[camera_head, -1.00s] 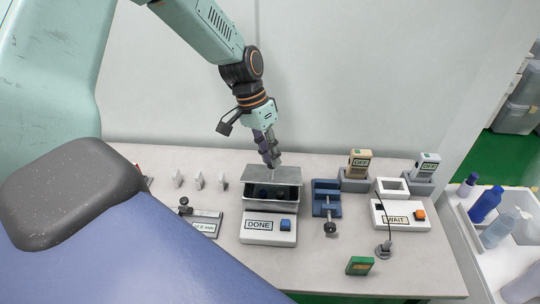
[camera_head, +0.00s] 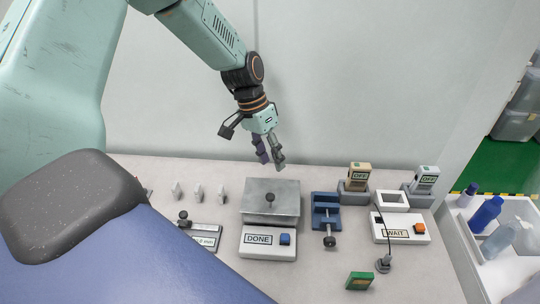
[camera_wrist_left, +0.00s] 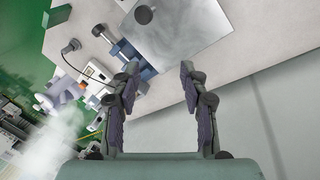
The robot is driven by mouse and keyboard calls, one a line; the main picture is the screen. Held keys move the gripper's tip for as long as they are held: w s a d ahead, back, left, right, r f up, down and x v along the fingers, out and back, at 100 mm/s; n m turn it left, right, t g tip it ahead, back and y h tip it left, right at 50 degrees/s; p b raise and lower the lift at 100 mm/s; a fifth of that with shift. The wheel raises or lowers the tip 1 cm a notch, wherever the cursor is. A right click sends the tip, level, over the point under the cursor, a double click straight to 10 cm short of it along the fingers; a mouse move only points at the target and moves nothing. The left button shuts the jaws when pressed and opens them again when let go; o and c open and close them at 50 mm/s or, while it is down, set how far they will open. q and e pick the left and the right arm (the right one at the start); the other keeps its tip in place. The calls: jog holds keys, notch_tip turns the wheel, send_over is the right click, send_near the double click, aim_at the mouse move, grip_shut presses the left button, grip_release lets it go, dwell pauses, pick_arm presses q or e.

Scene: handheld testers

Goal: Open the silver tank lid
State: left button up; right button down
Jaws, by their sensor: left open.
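The silver tank (camera_head: 257,222) stands on the bench behind the DONE box, and its silver lid (camera_head: 287,190) lies flat over the top, covering the inside. A dark round knob (camera_head: 270,198) stands in the middle of the lid. My left gripper (camera_head: 271,159) is open and empty, above and behind the lid's back edge, apart from it. In the left wrist view the lid (camera_wrist_left: 190,35) and knob (camera_wrist_left: 143,14) show beyond the two spread fingers (camera_wrist_left: 160,67). My right gripper is not in view.
The DONE box (camera_head: 268,254) with a blue button is in front of the tank. A blue vise (camera_head: 326,212) stands close on the right, and the WAIT box (camera_head: 400,240) is farther right. A gauge plate (camera_head: 205,242) lies left. The wall is behind.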

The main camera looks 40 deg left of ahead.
pick_arm(q)
jog(key=v, duration=1.2)
dwell(0.3)
